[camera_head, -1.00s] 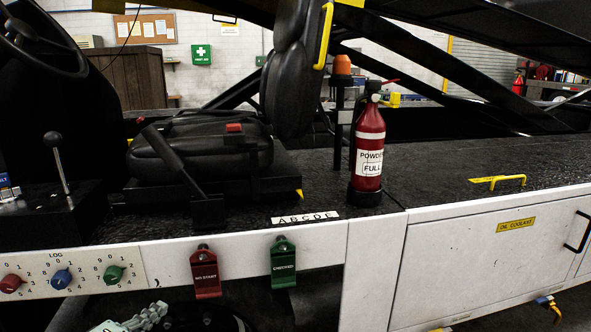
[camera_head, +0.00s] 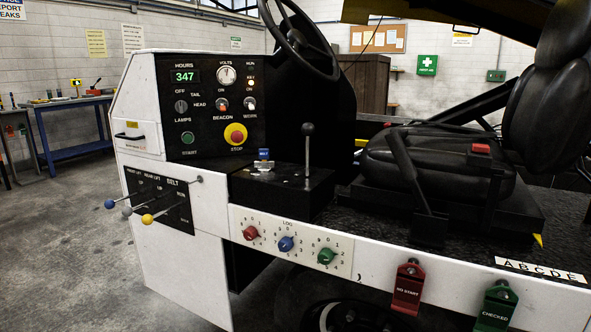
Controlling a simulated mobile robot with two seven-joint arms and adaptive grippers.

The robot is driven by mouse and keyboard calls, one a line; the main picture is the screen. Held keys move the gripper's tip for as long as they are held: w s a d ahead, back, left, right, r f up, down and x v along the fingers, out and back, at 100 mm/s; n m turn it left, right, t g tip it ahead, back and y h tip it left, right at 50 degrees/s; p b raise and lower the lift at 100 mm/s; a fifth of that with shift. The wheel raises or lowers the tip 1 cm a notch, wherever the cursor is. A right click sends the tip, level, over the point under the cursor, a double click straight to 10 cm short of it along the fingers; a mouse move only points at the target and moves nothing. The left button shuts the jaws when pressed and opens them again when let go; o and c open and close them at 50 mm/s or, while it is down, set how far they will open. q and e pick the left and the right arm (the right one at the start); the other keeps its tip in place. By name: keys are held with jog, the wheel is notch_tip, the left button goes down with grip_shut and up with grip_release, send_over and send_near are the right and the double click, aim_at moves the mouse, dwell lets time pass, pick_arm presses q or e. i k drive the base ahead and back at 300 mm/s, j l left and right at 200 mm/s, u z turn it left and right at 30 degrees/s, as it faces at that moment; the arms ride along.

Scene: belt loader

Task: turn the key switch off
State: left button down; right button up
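The dark control panel (camera_head: 212,105) stands at the left of the loader, below the steering wheel. I cannot tell for certain which control is the key switch. A small blue-topped item (camera_head: 263,156) with a metallic base sits on the black console by the lever; it may be a key with a tag, but it is too small to tell. Neither gripper is in view.
The hours display (camera_head: 185,76) reads 347. A tall lever (camera_head: 308,150), the steering wheel (camera_head: 300,32) and belt levers (camera_head: 150,218) stick out nearby. Open floor (camera_head: 70,240) lies at the left.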

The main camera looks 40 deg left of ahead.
aim_at(261, 166)
jog(key=k+u, duration=0.1)
jog(key=u, duration=1.15)
